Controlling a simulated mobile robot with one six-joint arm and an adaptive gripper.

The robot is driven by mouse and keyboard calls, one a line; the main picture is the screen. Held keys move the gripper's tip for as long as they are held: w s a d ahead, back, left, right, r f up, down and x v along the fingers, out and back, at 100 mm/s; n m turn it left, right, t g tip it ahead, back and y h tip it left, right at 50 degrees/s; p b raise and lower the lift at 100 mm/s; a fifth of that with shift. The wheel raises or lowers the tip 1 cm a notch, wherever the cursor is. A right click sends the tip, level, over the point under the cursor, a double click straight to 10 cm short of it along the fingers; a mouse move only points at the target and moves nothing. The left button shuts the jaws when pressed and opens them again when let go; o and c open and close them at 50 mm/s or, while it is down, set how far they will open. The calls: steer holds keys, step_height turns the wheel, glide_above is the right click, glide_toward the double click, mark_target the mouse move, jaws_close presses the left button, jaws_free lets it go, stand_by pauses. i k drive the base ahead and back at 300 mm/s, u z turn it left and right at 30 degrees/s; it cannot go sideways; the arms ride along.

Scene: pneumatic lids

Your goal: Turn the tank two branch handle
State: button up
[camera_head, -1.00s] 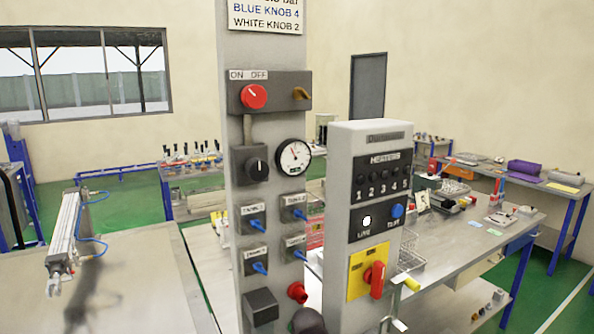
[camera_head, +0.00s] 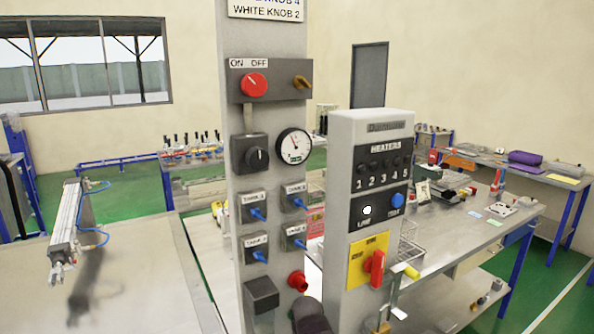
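A grey upright panel (camera_head: 233,292) carries several branch valves with blue handles in two rows: upper left (camera_head: 257,213), upper right (camera_head: 298,203), lower left (camera_head: 260,256) and lower right (camera_head: 299,243). Each has a small "TANK" label above it; the numbers are too small to read surely, so I cannot tell which handle is tank two. All the blue handles slant down to the right. A dark rounded shape (camera_head: 311,318) at the bottom edge, in front of the panel, may be part of my arm. My gripper's fingers are not in view.
The panel also has a red ON/OFF knob (camera_head: 254,85), a black knob (camera_head: 257,159), a gauge (camera_head: 294,146) and a red fitting (camera_head: 298,281). A grey heater cabinet (camera_head: 338,220) stands close at the right. A pneumatic cylinder (camera_head: 66,222) lies left.

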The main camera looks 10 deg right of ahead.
mark_target(298, 202)
steer(key=z, duration=0.3)
steer(key=k, duration=1.05)
steer(key=u, duration=0.15)
